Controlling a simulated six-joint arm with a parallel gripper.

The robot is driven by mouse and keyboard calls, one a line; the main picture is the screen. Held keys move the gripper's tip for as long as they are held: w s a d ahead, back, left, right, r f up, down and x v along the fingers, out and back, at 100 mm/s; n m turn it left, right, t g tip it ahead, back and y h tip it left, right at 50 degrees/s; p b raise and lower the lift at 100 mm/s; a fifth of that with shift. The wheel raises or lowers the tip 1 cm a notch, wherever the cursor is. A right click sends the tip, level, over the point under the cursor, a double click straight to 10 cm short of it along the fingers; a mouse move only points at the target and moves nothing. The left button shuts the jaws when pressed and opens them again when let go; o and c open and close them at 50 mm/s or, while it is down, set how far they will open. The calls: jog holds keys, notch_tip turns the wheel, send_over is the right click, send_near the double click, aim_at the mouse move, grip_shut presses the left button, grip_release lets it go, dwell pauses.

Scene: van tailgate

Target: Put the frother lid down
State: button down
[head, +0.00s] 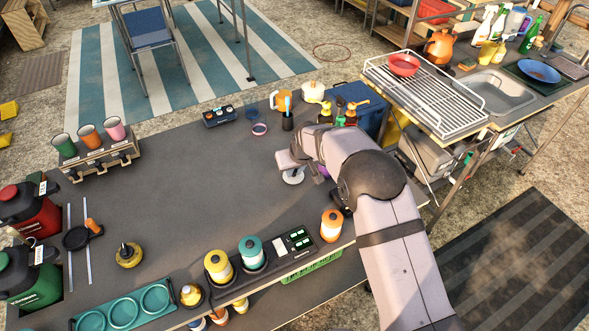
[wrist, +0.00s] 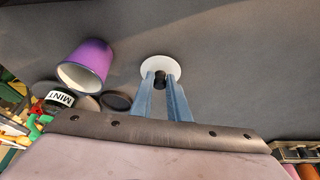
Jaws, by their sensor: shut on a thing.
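The frother lid is a round white disc with a black knob in the wrist view (wrist: 160,66). In the head view it shows as a white disc (head: 293,179) under my wrist, over the dark counter. My gripper (wrist: 162,80) has its two blue fingers closed on the black knob, with the disc beyond the fingertips. The lid is over or on bare counter; I cannot tell whether it touches. In the head view my wrist and arm hide most of the fingers.
A purple cup (wrist: 86,66) stands close to the left of the lid in the wrist view, with a jar marked MINT (wrist: 58,99) beside it. A black cup with a blue stick (head: 288,121) stands behind. The counter (head: 215,180) left of my gripper is clear.

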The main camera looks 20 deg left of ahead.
jog(key=c, duration=1.7)
grip_release()
jog(key=shift+f, duration=0.1)
jog(key=shift+r, duration=0.3)
jog(key=b+v, duration=0.2)
jog(key=v, duration=0.9)
jog(key=shift+s+d+r+b, duration=0.15)
jog(key=shift+s+r+b, duration=0.05)
jog(key=shift+r+b, duration=0.1)
jog(key=s+d+m+h, duration=0.15)
jog(key=s+d, duration=0.25)
jog(key=d, duration=0.8)
jog(key=s+d+f+m+g, duration=0.1)
jog(key=s+d+m, duration=0.1)
jog(key=s+d, duration=0.5)
jog(key=s+d+f+m+g+h, duration=0.1)
jog(key=s+d+f+m, duration=0.1)
jog(key=s+d, duration=0.4)
jog(key=s+d+f+m+g, duration=0.1)
jog(key=s+d+m, duration=0.1)
jog(key=s+d, duration=0.5)
jog(key=shift+s+d+f+g, duration=0.15)
jog(key=shift+s+g, duration=0.05)
jog(key=shift+s, duration=0.45)
jog(key=shift+s+d+f+g, duration=0.15)
jog(key=shift+s+g, duration=0.05)
jog(key=shift+s, duration=0.5)
